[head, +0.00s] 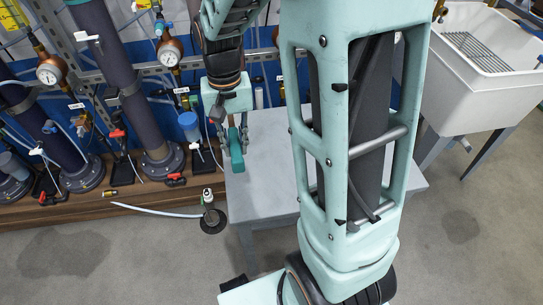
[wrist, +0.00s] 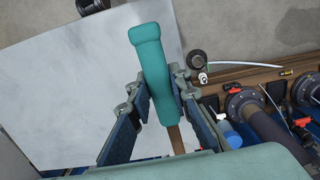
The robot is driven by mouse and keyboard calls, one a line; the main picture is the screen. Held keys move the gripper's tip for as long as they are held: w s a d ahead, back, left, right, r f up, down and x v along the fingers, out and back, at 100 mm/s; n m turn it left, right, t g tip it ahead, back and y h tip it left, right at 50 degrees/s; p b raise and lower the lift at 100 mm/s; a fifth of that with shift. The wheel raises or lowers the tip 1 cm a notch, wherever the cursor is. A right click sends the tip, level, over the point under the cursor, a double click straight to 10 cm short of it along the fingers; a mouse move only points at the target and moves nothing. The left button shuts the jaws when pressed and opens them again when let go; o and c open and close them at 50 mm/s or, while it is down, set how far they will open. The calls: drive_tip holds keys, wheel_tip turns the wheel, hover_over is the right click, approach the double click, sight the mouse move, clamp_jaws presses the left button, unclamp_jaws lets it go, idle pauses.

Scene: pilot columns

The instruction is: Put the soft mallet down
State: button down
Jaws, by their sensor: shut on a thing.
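The soft mallet (wrist: 147,45) shows in the wrist view as a long teal piece with a rounded end and a strip of wooden shaft below it. The rest of it is hidden behind my gripper's body. My gripper (wrist: 160,88) is shut on the teal part, one finger on each side. In the head view the mallet (head: 237,154) hangs below my gripper (head: 234,132), over the left part of the grey table (head: 268,200). I cannot tell whether it touches the tabletop.
The tabletop looks bare where visible; my arm hides much of it. Dark columns (head: 110,60) with gauges and hoses stand on a wooden plinth (head: 75,210) at left. A small bottle-like fitting (head: 208,198) stands beside the table. A white sink (head: 470,80) stands at right.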

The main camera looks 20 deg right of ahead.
drive_tip(key=shift+s+a+f+b, duration=0.1)
drive_tip(key=shift+s+f+b, duration=0.05)
drive_tip(key=shift+f+b, duration=0.4)
drive_tip(key=shift+d+f, duration=0.2)
drive_tip(key=w+d+f+b, duration=0.1)
drive_tip(key=w+d+f, duration=0.3)
drive_tip(key=d, duration=0.4)
drive_tip(key=b, duration=0.1)
hover_over(274, 158)
drive_tip(key=f, duration=0.4)
drive_tip(key=shift+a+f, duration=0.2)
drive_tip(key=shift+f, duration=0.15)
drive_tip(key=shift+d+f, duration=0.1)
drive_tip(key=shift+f, duration=0.1)
drive_tip(key=f, duration=0.1)
drive_tip(key=f+b, duration=0.1)
drive_tip(key=f, duration=0.1)
drive_tip(key=shift+w+d+f, duration=0.15)
drive_tip(key=shift+d+f, duration=0.05)
drive_tip(key=shift+f, duration=0.1)
drive_tip(key=c, duration=1.8)
unclamp_jaws()
